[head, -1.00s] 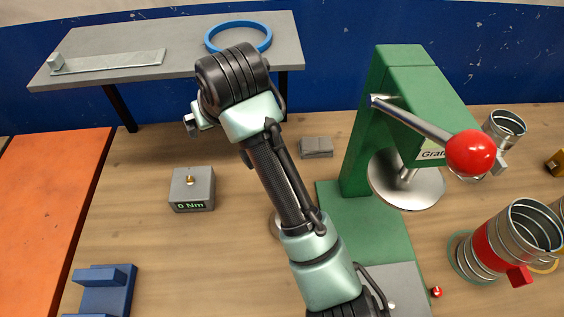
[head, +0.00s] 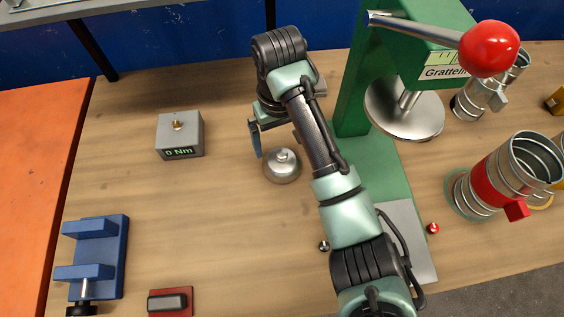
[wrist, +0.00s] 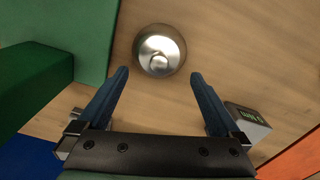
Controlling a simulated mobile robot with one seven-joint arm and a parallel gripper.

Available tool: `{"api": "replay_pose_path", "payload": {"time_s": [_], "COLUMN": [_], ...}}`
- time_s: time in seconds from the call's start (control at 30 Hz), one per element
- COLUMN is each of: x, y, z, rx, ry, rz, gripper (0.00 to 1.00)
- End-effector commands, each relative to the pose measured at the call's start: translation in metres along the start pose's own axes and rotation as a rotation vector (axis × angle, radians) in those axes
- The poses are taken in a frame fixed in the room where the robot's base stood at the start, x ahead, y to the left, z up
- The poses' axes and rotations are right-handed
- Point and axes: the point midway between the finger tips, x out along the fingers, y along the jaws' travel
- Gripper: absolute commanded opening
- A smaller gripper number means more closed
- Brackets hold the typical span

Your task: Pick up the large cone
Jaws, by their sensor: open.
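A shiny silver round piece with a small raised tip (head: 282,167), which looks like the large cone, stands on the wooden bench just left of my forearm. In the wrist view the silver piece (wrist: 160,48) lies just beyond my fingertips, roughly centred between them. My gripper (wrist: 159,73) is open and empty, with its two blue fingers spread apart. In the head view one blue finger of my gripper (head: 256,140) shows at the upper left of the piece, apart from it. The other finger is mostly hidden behind my wrist.
A green press (head: 352,110) with a red-knobbed lever (head: 489,47) stands close on the right. A grey "0 Nm" block (head: 180,135) is left. A blue clamp (head: 95,257) and red pad (head: 171,302) lie front left. Metal ducts (head: 510,175) stand far right.

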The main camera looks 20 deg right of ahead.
Motion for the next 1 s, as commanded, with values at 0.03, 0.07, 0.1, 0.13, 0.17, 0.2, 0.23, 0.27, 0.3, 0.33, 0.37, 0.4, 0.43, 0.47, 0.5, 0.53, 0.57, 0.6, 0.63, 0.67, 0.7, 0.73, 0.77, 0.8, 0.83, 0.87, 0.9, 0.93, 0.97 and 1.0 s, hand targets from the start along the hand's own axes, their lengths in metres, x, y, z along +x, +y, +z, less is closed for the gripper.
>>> {"api": "replay_pose_path", "payload": {"time_s": [0.03,0.07,0.1,0.13,0.17,0.2,0.23,0.27,0.3,0.33,0.37,0.4,0.43,0.47,0.5,0.53,0.57,0.6,0.63,0.67,0.7,0.73,0.77,0.8,0.83,0.87,0.9,0.93,0.97,1.0], "x": [0.005,0.009,0.016,0.020,0.025,0.031,0.036,0.039,0.042,0.044,0.046,0.047,0.047,0.047,0.047,0.047,0.047,0.047,0.047,0.047,0.047,0.047,0.047,0.047,0.047,0.047,0.047,0.047,0.047,0.047], "y": [0.001,0.001,0.002,0.003,0.003,0.002,0.002,0.002,0.002,0.002,0.002,0.002,0.002,0.002,0.002,0.002,0.002,0.002,0.002,0.002,0.002,0.002,0.002,0.002,0.002,0.002,0.002,0.002,0.002,0.002], "z": [0.003,0.004,0.006,0.007,0.008,0.007,0.007,0.007,0.007,0.007,0.007,0.007,0.007,0.007,0.007,0.007,0.007,0.007,0.006,0.006,0.006,0.006,0.006,0.006,0.006,0.006,0.007,0.007,0.007,0.007], "rx": [0.003,0.003,0.004,0.004,0.003,0.001,0.001,0.001,0.001,0.000,0.000,0.000,0.000,0.000,-0.001,0.000,-0.001,-0.001,-0.001,0.000,-0.001,0.000,0.000,0.000,0.000,0.000,0.000,0.000,0.000,0.000], "ry": [-0.005,-0.006,-0.006,-0.006,-0.005,-0.004,-0.006,-0.004,-0.003,-0.004,-0.003,-0.003,-0.002,-0.002,-0.001,-0.001,-0.002,-0.001,-0.001,-0.001,-0.001,-0.001,-0.001,-0.002,-0.002,-0.002,-0.002,-0.002,-0.002,-0.002], "rz": [-0.001,-0.001,-0.002,-0.001,-0.001,-0.001,-0.001,-0.001,0.000,0.000,0.000,0.000,0.000,0.000,0.000,0.000,0.000,0.000,0.000,0.000,0.000,0.000,0.000,0.000,0.000,0.000,0.000,0.000,0.000,0.000], "gripper": [1.00,1.00,1.00,1.00,1.00,1.00,1.00,1.00,1.00,1.00,1.00,1.00,1.00,1.00,1.00,1.00,1.00,0.98,0.93,0.87,0.80,0.75,0.69,0.62,0.57,0.51,0.44,0.39,0.33,0.26]}}
